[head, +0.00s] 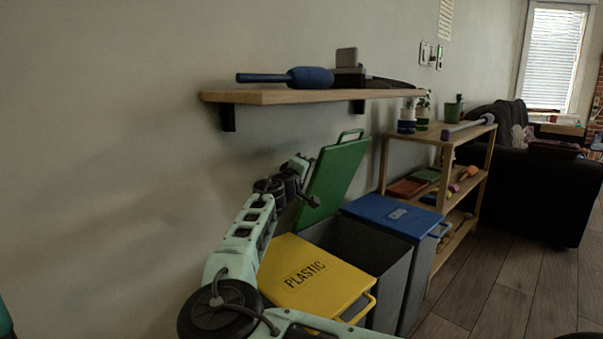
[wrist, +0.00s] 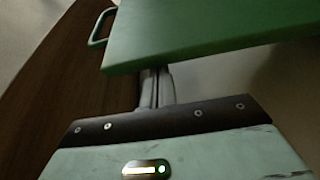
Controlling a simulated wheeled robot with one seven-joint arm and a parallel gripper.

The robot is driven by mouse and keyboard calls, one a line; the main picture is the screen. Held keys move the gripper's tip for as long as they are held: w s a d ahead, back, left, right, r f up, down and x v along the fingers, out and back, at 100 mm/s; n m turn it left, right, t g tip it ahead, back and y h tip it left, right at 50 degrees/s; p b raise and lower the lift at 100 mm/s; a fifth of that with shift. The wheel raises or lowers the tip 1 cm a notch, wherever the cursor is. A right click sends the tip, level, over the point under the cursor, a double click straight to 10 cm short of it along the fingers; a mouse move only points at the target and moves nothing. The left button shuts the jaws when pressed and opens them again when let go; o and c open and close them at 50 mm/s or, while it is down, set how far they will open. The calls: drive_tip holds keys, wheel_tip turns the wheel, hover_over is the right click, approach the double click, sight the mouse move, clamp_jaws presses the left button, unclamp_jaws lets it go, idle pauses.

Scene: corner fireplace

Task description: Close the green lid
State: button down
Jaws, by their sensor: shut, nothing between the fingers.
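The green lid (head: 335,176) stands raised and leaning back toward the wall, above an open grey bin (head: 371,252). Its handle loop is at the top edge. My gripper (head: 314,203) is at the left side of the green lid, near its lower left part. In the wrist view the green lid (wrist: 205,30) fills the top, with its handle (wrist: 98,27) at the upper left. My gripper (wrist: 155,88) is shut and empty, its fingertips close to the lid's edge and partly hidden by it. I cannot tell whether they touch.
A bin with a yellow lid (head: 315,279) marked PLASTIC is at the left, and a blue lid (head: 391,216) is at the right; both are down. A wooden wall shelf (head: 290,96) hangs above. A wooden rack (head: 441,137) stands behind at the right. The floor (head: 495,300) at the right is clear.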

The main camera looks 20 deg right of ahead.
drive_tip(key=s+d+f+m+g+h+b, duration=0.1)
drive_tip(key=s+d+f+m+h+b, duration=0.2)
drive_tip(key=s+f+m+b, duration=0.6)
drive_tip(key=shift+s+d+f+m+g+h+b, duration=0.3)
drive_tip(key=shift+s+d+f+b, duration=0.7)
drive_tip(key=shift+s+f+b, duration=1.75)
drive_tip(key=shift+w+r+b, duration=0.2)
drive_tip(key=shift+r+b, duration=0.2)
drive_tip(key=shift+r, duration=0.2)
drive_tip(key=shift+w+r+b, duration=0.15)
drive_tip(key=shift+r+b, duration=0.2)
drive_tip(key=shift+r, duration=0.2)
wheel_tip(320, 180, up, 4)
drive_tip(key=p, duration=0.3)
drive_tip(key=w+p+v, duration=0.1)
drive_tip(key=p+v, duration=0.1)
drive_tip(key=v, duration=0.8)
drive_tip(key=shift+w+a+f+p, duration=0.15)
drive_tip(key=shift+w+a+p, duration=0.05)
drive_tip(key=shift+a+p, duration=0.15)
